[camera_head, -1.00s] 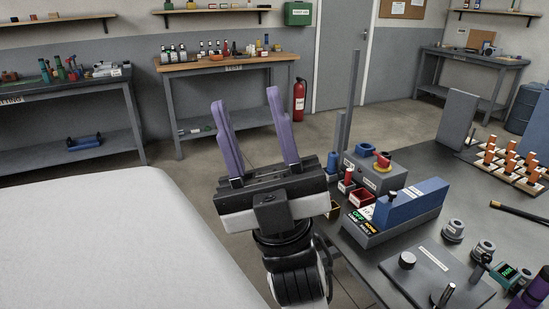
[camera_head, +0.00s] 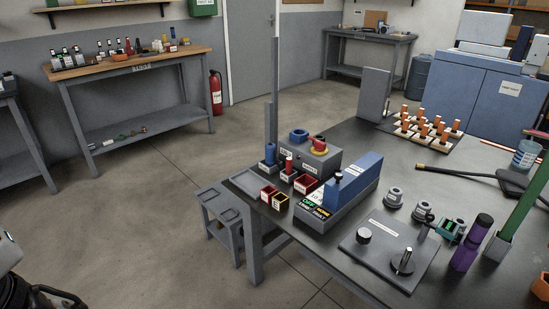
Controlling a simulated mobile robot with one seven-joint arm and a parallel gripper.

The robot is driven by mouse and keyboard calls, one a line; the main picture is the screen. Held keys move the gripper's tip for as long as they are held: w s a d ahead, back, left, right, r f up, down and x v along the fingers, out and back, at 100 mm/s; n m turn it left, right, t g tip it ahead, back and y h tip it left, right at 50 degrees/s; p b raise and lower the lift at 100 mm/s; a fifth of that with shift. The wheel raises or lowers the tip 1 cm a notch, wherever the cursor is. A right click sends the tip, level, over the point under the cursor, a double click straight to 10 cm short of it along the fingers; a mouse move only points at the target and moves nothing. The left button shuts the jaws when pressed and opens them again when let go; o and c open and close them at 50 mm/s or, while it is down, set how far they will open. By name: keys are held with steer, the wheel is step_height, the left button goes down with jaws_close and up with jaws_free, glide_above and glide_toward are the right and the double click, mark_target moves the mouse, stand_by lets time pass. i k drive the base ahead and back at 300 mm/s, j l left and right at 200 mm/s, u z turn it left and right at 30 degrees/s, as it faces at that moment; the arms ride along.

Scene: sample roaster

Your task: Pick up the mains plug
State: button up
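I cannot make out a mains plug with certainty in the head view. A black cable-like strip with a brass-coloured end (camera_head: 421,168) lies on the right part of the dark table (camera_head: 350,150); I cannot tell what it belongs to. A grey box (camera_head: 307,158) with a blue ring and a red and yellow knob on top stands at the table's left side. My gripper is out of view; only a part of my own arm shows at the lower left corner.
A blue and grey device (camera_head: 345,192) stands near the table's front left, beside small red bins (camera_head: 306,183). A grey plate with knobs (camera_head: 388,246), a purple cylinder (camera_head: 470,245) and a green bar (camera_head: 522,205) are at the front right. Open floor (camera_head: 150,215) lies left of the table.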

mark_target(270, 161)
steer(key=i+j+z, duration=0.35)
steer(key=i+j, duration=0.75)
steer(key=i, duration=0.1)
